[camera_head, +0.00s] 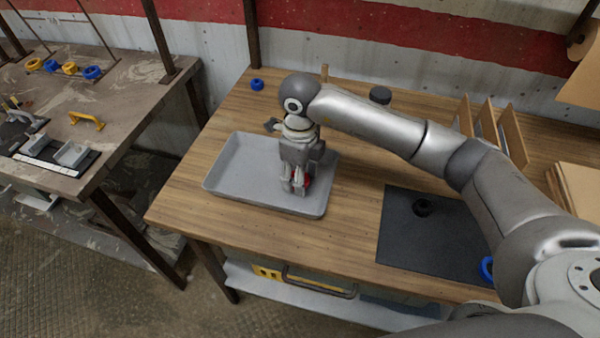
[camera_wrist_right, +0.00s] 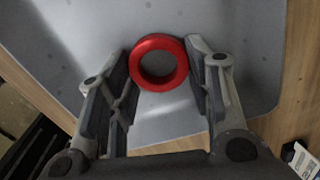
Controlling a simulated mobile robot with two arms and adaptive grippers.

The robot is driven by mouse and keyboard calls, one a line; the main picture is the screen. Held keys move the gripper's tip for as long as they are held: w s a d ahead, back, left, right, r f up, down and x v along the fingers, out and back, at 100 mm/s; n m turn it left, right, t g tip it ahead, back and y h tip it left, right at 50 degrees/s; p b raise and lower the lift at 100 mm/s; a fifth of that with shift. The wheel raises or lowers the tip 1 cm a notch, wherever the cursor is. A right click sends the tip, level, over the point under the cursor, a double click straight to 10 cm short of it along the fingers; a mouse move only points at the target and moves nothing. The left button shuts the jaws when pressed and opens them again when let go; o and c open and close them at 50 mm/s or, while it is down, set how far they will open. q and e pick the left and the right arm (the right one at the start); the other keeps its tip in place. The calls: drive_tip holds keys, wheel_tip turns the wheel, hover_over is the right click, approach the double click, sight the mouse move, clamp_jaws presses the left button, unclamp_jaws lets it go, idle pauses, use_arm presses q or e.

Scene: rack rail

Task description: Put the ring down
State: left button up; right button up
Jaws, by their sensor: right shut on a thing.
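A red ring (camera_wrist_right: 137,64) sits between the fingertips of my right gripper (camera_wrist_right: 161,58) in the right wrist view, and the gripper is shut on it. In the head view the right gripper (camera_head: 297,187) points down over the right part of a grey tray (camera_head: 232,168). Only a bit of the red ring (camera_head: 307,182) shows there, behind the fingers. The tray floor also shows behind the ring in the wrist view (camera_wrist_right: 240,85). I cannot tell whether the ring touches it. My left gripper is out of view.
A blue ring (camera_head: 257,85) lies on the wooden table behind the tray. A dark mat (camera_head: 405,245) with a black round part (camera_head: 423,207) is on the right, with another blue ring (camera_head: 487,268) at its edge. Upright wooden dividers (camera_head: 490,125) stand at the back right.

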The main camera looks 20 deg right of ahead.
drive_tip(key=shift+f, duration=0.2)
drive_tip(key=o, duration=1)
drive_tip(key=shift+r, duration=0.1)
drive_tip(key=shift+r, duration=0.5)
wheel_tip(320, 180, up, 11)
drive_tip(key=b, duration=0.2)
drive_tip(key=shift+r, duration=0.15)
